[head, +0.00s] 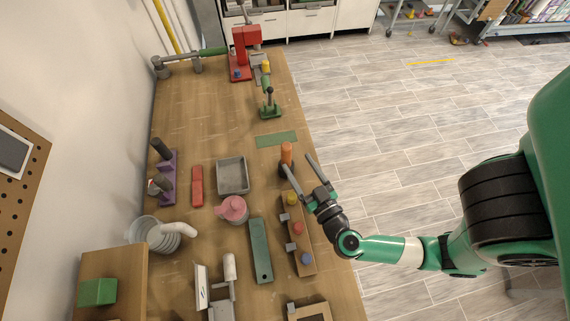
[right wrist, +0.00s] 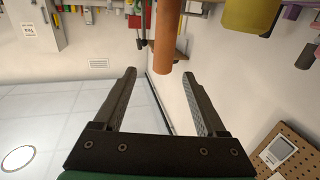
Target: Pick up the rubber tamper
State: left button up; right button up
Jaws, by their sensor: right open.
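An upright orange-brown cylinder (head: 286,152) stands near the right edge of the workbench; it looks like the handle of the tamper, though I cannot be sure. Its lower part is hidden behind a finger in the head view. My right gripper (head: 296,162) is open and empty, beside this cylinder at the bench edge. In the right wrist view the orange cylinder (right wrist: 166,35) shows ahead, with its end in the gap between the open fingertips of the gripper (right wrist: 160,73). I cannot tell whether they touch. My left gripper is not in view.
On the wooden bench (head: 215,110), a strip with coloured knobs (head: 297,228), a green bar (head: 260,250), a pink pot (head: 232,208) and a grey tray (head: 233,174) lie near the gripper. A green stand (head: 269,110) is farther back. The floor right of the bench is clear.

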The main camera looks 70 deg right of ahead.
aim_at(290, 152)
jog(key=x, duration=1)
jog(key=shift+w+a+f+b, duration=0.1)
jog(key=shift+w+f+b, duration=0.15)
jog(key=shift+f+b, duration=0.15)
jog(key=shift+r, duration=0.1)
grip_shut()
